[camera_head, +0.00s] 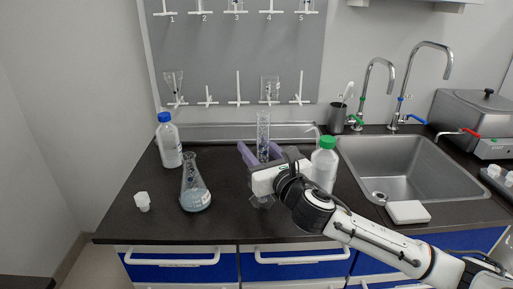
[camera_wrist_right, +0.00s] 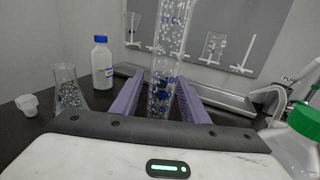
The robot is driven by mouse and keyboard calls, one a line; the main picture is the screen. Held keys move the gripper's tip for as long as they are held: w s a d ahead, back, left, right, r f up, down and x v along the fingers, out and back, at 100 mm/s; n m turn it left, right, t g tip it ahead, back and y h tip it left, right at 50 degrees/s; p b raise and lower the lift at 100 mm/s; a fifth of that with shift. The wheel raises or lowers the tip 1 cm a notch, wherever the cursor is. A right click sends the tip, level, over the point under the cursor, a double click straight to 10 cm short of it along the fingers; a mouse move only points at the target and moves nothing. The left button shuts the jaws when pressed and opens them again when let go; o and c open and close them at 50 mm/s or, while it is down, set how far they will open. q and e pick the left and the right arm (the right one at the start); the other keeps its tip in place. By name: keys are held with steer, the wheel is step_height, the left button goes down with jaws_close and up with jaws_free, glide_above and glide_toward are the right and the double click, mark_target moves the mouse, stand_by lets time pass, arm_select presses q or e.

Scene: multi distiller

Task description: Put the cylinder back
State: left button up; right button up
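The clear graduated cylinder (camera_head: 263,128) stands upright on the dark counter, its base partly visible below my right gripper. It also shows in the right wrist view (camera_wrist_right: 165,85), with blue markings. My right gripper (camera_head: 262,152) has purple fingers on either side of the cylinder. In the right wrist view, the fingers (camera_wrist_right: 161,90) are apart, with a gap between the left finger and the glass. Contact at the right finger is unclear. My left gripper is out of view.
A blue-capped bottle (camera_head: 169,142), a flask of bluish liquid (camera_head: 194,187) and a small white piece (camera_head: 142,201) stand left. A green-capped bottle (camera_head: 324,165) is close right of my gripper. A sink (camera_head: 410,165) lies farther right. A numbered peg board (camera_head: 238,50) hangs behind.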

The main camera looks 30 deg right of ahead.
steer(key=shift+r, duration=0.1)
steer(key=s+a, duration=0.2)
steer(key=s, duration=1)
steer(key=shift+b, duration=0.4)
